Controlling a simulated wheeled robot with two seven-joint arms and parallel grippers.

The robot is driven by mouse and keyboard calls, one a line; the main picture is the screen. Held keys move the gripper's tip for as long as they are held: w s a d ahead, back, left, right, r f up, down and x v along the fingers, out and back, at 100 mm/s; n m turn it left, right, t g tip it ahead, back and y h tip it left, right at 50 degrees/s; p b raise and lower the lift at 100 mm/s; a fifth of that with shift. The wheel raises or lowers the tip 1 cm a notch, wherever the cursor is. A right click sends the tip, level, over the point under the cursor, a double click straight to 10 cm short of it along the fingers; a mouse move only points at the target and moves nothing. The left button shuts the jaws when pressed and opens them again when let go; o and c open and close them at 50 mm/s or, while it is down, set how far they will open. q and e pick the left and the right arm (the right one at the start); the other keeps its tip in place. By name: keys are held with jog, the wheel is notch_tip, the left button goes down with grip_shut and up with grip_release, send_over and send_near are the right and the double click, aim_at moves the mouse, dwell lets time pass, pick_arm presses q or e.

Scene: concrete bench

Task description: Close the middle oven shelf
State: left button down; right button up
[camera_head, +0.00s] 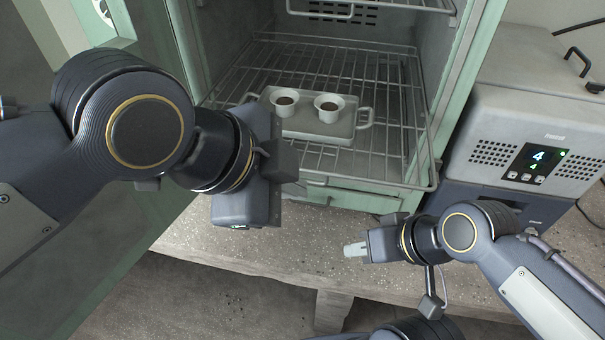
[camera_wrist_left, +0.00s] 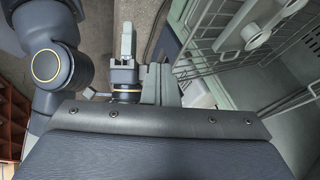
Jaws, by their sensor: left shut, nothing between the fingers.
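The oven (camera_head: 455,100) is pale green, with its door swung open at the left. A wire shelf (camera_head: 395,112) sticks out past the oven's front frame, and its front bar is at the lower right. It also shows in the left wrist view (camera_wrist_left: 215,62). A grey tray (camera_head: 345,138) with two white cups (camera_head: 285,101) (camera_head: 328,107) of dark liquid sits on it. My left gripper (camera_head: 285,162) is shut and empty at the shelf's front left; I cannot tell whether it touches the shelf. My right gripper (camera_head: 355,249) is low, in front of the oven, apart from the shelf; its jaw opening is unclear.
Another wire rack (camera_head: 400,5) is higher in the oven. A grey device with a lit display (camera_head: 537,162) stands to the right. The concrete bench (camera_head: 240,248) has bare room in front of the oven. The open door (camera_head: 125,235) is behind my left arm.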

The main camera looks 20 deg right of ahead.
pick_arm(q)
jog(key=w+d+f+p, duration=0.2)
jog(key=w+d+f, duration=0.3)
jog(key=d+f, duration=0.2)
jog(key=shift+w+d+f, duration=0.2)
jog(key=shift+d+f, duration=0.15)
jog(key=shift+f, duration=0.05)
pick_arm(e)
jog(key=shift+r, duration=1.05)
